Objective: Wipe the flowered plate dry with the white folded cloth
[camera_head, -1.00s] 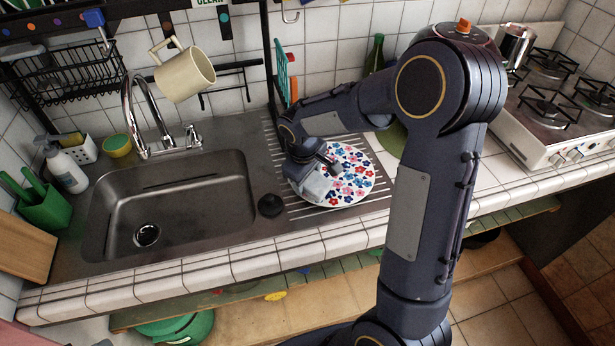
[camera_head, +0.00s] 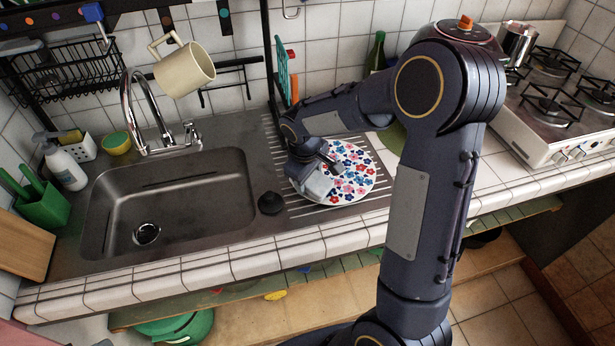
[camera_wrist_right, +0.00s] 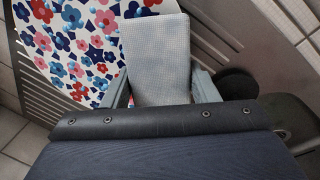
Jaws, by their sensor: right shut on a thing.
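The flowered plate (camera_head: 352,176), white with red, blue and pink flowers, lies on the ribbed drainboard right of the sink. It also fills the upper left of the right wrist view (camera_wrist_right: 70,48). The white folded cloth (camera_head: 318,184) is over the plate's left part. In the right wrist view the cloth (camera_wrist_right: 158,55) sticks out from between the fingers of my right gripper (camera_wrist_right: 162,92), which is shut on it. The cloth overlaps the plate; whether it presses on it I cannot tell. In the head view my right gripper (camera_head: 312,168) hides part of the plate's left side. My left gripper is not in view.
The sink (camera_head: 170,205) is left of the plate, with a black stopper (camera_head: 271,204) between them. A cream mug (camera_head: 184,72) hangs above the tap (camera_head: 140,115). A green bottle (camera_head: 376,54) stands behind my right arm. The stove (camera_head: 560,95) is at the right.

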